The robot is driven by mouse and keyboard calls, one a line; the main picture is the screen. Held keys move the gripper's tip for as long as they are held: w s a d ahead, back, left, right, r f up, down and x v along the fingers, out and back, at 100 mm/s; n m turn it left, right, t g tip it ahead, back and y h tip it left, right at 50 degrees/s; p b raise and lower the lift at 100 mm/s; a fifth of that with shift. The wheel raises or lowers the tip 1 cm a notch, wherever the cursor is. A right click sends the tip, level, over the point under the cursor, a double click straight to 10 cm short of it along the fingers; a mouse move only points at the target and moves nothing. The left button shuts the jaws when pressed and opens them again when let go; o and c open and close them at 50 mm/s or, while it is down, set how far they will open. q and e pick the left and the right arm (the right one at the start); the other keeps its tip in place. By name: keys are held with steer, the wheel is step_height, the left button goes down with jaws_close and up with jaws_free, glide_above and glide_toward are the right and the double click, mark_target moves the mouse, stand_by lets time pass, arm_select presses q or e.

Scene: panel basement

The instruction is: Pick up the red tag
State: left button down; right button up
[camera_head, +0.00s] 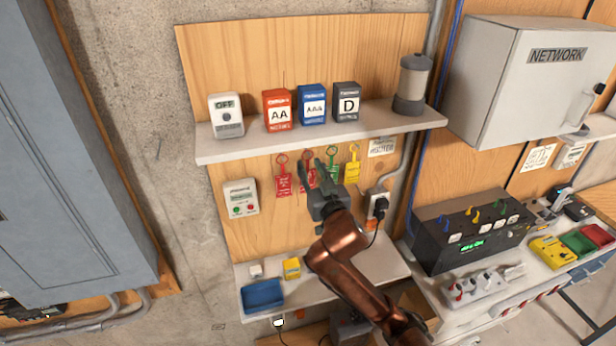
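Two red tags hang by red loops under the shelf. The left red tag (283,181) hangs clear of my gripper. The other red tag (307,178) is partly covered by my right gripper (312,168). My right gripper comes up from the lower right, and its fingers look spread apart just in front of this second tag. I cannot tell whether they touch it. A green tag (333,160) hangs just right of the fingers, partly hidden. A yellow tag (352,168) hangs further right. My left gripper is not in view.
The upper shelf (220,150) holds a white device, several battery boxes and a lantern above the tags. A lower shelf (384,265) holds a blue tray (262,296). A plug with a cable (379,207) sits right of the gripper. A black control panel (467,240) stands on the right bench.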

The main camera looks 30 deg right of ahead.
steer(key=shift+w, duration=0.1)
steer(key=shift+c, duration=0.2)
jaws_close()
steer(key=shift+r, duration=0.2)
